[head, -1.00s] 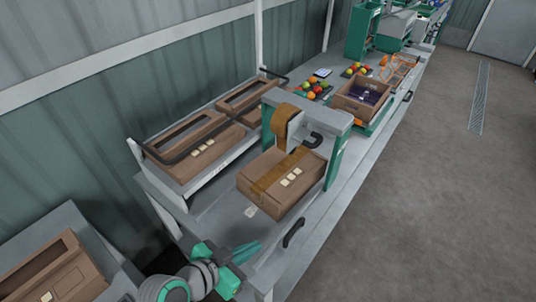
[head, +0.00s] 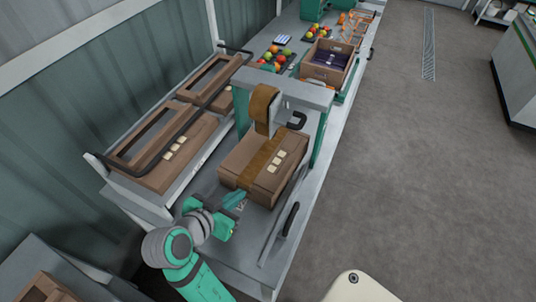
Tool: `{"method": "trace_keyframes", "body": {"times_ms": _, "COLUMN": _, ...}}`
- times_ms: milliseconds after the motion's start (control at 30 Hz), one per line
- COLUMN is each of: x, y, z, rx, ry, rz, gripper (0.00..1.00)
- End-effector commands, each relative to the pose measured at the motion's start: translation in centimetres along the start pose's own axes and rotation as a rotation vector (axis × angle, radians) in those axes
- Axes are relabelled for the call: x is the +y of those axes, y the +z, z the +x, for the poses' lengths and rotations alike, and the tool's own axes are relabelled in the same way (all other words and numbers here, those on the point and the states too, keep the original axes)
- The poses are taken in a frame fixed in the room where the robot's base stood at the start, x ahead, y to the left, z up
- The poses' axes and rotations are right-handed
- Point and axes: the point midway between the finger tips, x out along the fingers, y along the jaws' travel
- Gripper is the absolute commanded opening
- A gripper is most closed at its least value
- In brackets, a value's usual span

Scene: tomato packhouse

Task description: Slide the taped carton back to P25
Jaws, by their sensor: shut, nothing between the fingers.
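The taped carton (head: 245,153) is a closed brown box with a darker tape strip across its top and several pale labels. It sits on the grey bench, on the near side of the green-and-grey taping arch (head: 288,91), its far end by the tape roll (head: 262,106). My gripper (head: 238,196) is shut and empty, low at the carton's near left side. Its tips look very close to the carton wall; I cannot tell whether they touch. A small pale tag (head: 242,206) lies on the bench beside the tips, its text unreadable. I cannot read P25 anywhere.
A black handle (head: 291,219) is at the bench's right edge. Beyond the arch are an open carton (head: 326,74) and trays of tomatoes (head: 276,60). The floor at right is clear.

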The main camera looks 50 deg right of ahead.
Motion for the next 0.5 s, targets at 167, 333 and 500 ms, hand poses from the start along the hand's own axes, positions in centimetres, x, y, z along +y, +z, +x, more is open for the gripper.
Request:
{"method": "trace_keyframes", "body": {"times_ms": 167, "x": 0.1, "y": -2.0, "z": 2.9, "rx": -0.001, "ry": 0.005, "rz": 0.004, "gripper": 0.0}}
{"method": "trace_keyframes", "body": {"times_ms": 333, "x": 0.4, "y": -4.0, "z": 5.8, "rx": 0.0, "ry": 0.01, "rz": 0.008, "gripper": 0.0}}
{"method": "trace_keyframes", "body": {"times_ms": 500, "x": 0.5, "y": -5.8, "z": 8.4, "rx": 0.0, "ry": 0.01, "rz": 0.009, "gripper": 0.0}}
